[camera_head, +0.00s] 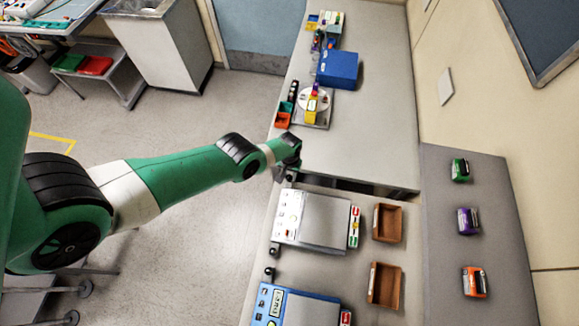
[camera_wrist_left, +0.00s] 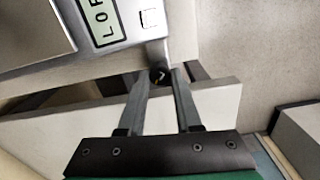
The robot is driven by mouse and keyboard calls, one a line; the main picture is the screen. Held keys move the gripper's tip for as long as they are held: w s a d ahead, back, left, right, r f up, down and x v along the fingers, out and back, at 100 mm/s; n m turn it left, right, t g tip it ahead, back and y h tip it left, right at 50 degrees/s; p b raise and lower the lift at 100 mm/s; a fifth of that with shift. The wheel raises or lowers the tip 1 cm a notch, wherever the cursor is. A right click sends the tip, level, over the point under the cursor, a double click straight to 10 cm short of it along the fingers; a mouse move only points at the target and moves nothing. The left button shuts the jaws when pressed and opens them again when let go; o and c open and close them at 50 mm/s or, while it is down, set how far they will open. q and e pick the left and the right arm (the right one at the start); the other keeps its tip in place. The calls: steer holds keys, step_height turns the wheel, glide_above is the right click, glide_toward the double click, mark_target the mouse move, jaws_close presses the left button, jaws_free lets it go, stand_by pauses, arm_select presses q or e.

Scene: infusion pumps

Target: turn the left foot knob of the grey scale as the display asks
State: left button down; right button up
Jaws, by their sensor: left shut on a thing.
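The grey scale (camera_head: 318,219) stands on the bench in the head view, with its control panel on the left. In the left wrist view its display (camera_wrist_left: 102,20) shows characters like "LOF", cut off by the frame edge. The left foot knob (camera_wrist_left: 159,76) is a small dark knob with a light mark, at the scale's corner. My left gripper (camera_wrist_left: 160,82) is shut on this knob, one finger on each side. In the head view the left gripper (camera_head: 287,173) is at the scale's upper left corner. My right gripper is not in view.
A blue scale (camera_head: 296,306) stands below the grey one. Two brown trays (camera_head: 387,222) lie to the right. A blue box (camera_head: 338,68) and another small scale (camera_head: 312,108) stand farther up the bench. The bench just above the grey scale is clear.

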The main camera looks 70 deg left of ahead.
mark_target(289, 177)
arm_select(q)
steer(key=c, duration=0.6)
jaws_free()
steer(key=shift+r, duration=0.1)
step_height(289, 177, up, 12)
steer(key=p, duration=1.1)
steer(key=shift+f, duration=0.25)
